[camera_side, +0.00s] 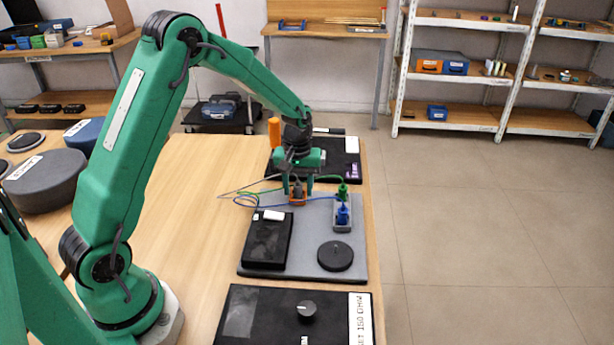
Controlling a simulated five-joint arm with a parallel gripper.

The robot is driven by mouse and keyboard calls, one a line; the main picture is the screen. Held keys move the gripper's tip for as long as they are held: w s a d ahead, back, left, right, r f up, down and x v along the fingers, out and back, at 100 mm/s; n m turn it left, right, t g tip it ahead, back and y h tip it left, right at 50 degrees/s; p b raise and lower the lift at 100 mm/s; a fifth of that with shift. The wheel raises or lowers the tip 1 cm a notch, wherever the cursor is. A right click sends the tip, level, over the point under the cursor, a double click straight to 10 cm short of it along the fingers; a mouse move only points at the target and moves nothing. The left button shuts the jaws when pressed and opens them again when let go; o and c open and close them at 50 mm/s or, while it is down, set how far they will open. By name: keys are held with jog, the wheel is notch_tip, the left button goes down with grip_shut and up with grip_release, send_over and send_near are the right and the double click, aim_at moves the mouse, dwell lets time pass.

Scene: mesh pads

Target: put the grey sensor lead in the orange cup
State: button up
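The orange cup (298,200) stands on the grey pad (310,258), toward its far side. The grey sensor lead's end (297,187) is upright right over the orange cup, between the fingers of my gripper. Whether it is inside the cup or just above it is too small to tell. My gripper (298,190) points down, with one finger on each side of the grey end. I cannot tell whether the fingers press on it. A thin grey cable runs off to the left from there.
Right of the orange cup, a green plug (342,189) and a blue plug (343,214) stand in a grey block, their cables looping left. A black box (267,243) and black disc (335,256) lie on the pad. A dark instrument (262,312) is in front.

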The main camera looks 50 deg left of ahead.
aim_at(298, 181)
jog(key=shift+r, duration=0.1)
notch_tip(298, 181, up, 12)
dwell(0.8)
dwell(0.4)
jog(key=s+d+r+m+t, duration=0.3)
jog(key=s+d+r+m, duration=0.15)
jog(key=s+r, duration=0.5)
jog(key=s+d+m+t, duration=0.1)
jog(key=s+d+m, duration=0.1)
jog(key=s, duration=0.5)
jog(key=s+d+m+t, duration=0.1)
jog(key=s+d+m, duration=0.1)
jog(key=s, duration=0.5)
jog(key=shift+s+f+t, duration=0.15)
jog(key=shift+s+t, duration=0.15)
jog(key=shift+s, duration=0.05)
